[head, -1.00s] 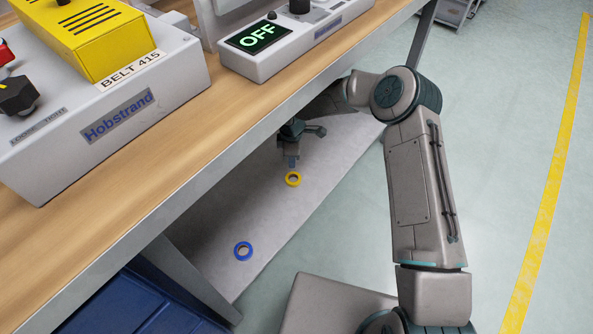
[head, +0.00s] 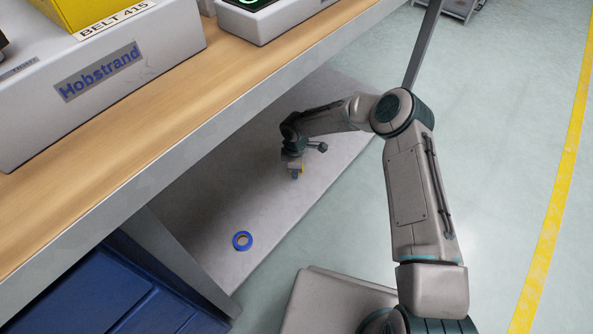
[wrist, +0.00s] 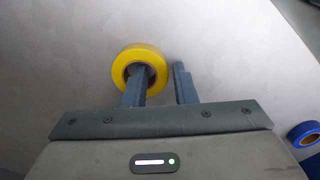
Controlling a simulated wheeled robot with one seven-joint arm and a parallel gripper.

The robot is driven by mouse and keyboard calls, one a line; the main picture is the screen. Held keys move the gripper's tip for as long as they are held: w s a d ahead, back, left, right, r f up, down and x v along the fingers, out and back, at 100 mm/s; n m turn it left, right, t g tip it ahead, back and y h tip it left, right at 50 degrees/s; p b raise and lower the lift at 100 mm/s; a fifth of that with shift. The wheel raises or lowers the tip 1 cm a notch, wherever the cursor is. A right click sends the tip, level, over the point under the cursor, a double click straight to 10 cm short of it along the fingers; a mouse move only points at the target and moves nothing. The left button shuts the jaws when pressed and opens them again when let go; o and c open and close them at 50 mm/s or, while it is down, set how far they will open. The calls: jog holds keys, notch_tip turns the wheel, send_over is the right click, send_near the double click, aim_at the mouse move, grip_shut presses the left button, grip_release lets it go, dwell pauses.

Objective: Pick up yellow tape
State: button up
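A yellow tape roll (wrist: 141,52) shows in the wrist view. My gripper (wrist: 160,78) is at it with fingers apart. The left finger overlaps the roll's hole, and the right finger is just outside its right side, so the roll's right wall is between them. A small gap shows beside the right finger. In the head view my gripper (head: 296,174) is low over the grey surface under the bench, and only a sliver of the yellow tape (head: 302,168) shows behind it. I cannot tell how deep the fingers reach.
A blue tape roll (head: 242,240) lies on the low grey surface (head: 205,215), nearer the front. The wooden bench (head: 200,105) with control boxes overhangs at upper left. A blue tote (head: 110,295) is at lower left. Open floor is to the right.

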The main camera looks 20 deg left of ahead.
grip_shut()
jog(key=shift+r, duration=0.1)
